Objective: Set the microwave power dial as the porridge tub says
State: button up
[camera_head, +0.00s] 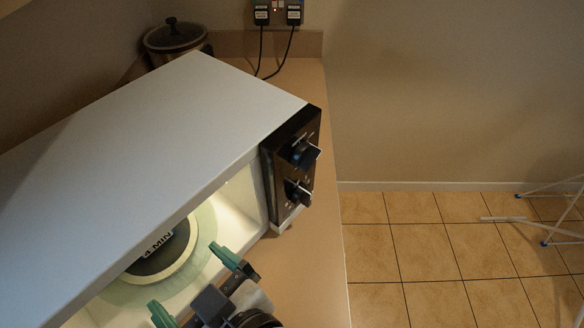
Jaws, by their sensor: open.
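The white microwave (150,115) stands on a counter, its lit interior open at the front. Its dark control panel (283,160) carries an upper dial (304,153) and a lower dial (297,192). I cannot read their markings or tell which is the power dial. A round tub (160,258) with a dark top sits on the glass turntable (205,222) inside. Its white label ends in "MIN"; the character before looks like a 4. No power setting is readable. My gripper (186,274), with green fingertips, is open and empty at the microwave's front, near the tub and apart from the dials.
The tan counter (310,262) has a bare strip right of the microwave. A lidded pot (174,40) stands behind it. Two black plugs (277,14) with cables are in the wall socket. Tiled floor (430,245) lies right, with a white metal frame (550,215) at the far right.

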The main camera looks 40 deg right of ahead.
aim_at(305, 155)
jog(key=k+l, duration=0.15)
jog(key=l, duration=0.2)
jog(key=k+l, duration=0.2)
jog(key=l, duration=0.15)
jog(key=k+l, duration=0.15)
jog(key=l, duration=0.2)
jog(key=k+l, duration=0.2)
jog(key=l, duration=0.15)
